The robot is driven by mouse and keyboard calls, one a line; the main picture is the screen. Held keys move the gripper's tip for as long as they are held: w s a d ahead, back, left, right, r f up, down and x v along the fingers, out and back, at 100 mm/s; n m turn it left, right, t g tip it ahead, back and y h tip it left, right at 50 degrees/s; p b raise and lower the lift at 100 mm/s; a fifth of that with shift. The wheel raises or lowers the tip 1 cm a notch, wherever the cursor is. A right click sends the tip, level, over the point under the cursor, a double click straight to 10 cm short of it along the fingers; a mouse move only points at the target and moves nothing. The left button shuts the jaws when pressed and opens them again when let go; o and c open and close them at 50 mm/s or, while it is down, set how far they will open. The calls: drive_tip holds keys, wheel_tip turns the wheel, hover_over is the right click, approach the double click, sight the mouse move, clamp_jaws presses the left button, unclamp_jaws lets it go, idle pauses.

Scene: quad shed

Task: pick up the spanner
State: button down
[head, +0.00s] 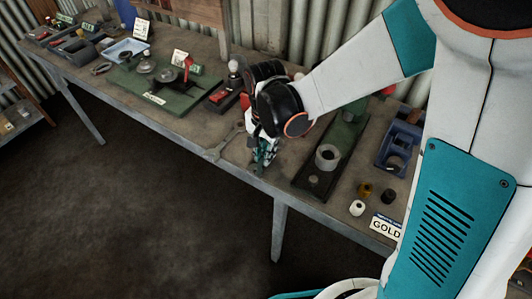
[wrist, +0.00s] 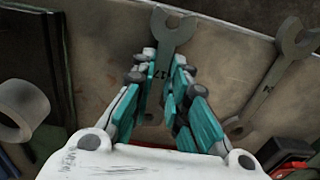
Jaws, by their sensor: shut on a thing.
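A grey open-ended spanner marked 17 (wrist: 173,30) lies between the fingers of my gripper (wrist: 166,66) in the wrist view, its jaw end pointing past the fingertips toward the bench's front edge. My gripper is shut on it. In the head view my gripper (head: 264,152) is low over the bench near the front edge, and it hides most of this spanner. A second, larger spanner (wrist: 268,82) lies on the bench to the right in the wrist view, apart from the fingers. It also shows left of my gripper in the head view (head: 226,145).
The bench (head: 180,112) is crowded. A dark green tray (head: 316,178) with a metal ring (head: 328,157) stands right of my gripper. A green board (head: 150,86) with tools lies to the left. A blue tray (head: 397,150) is at the right. Floor in front is clear.

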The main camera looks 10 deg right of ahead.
wheel_tip(320, 180, up, 20)
drive_tip(key=p, duration=1.4)
drive_tip(key=shift+f, duration=0.1)
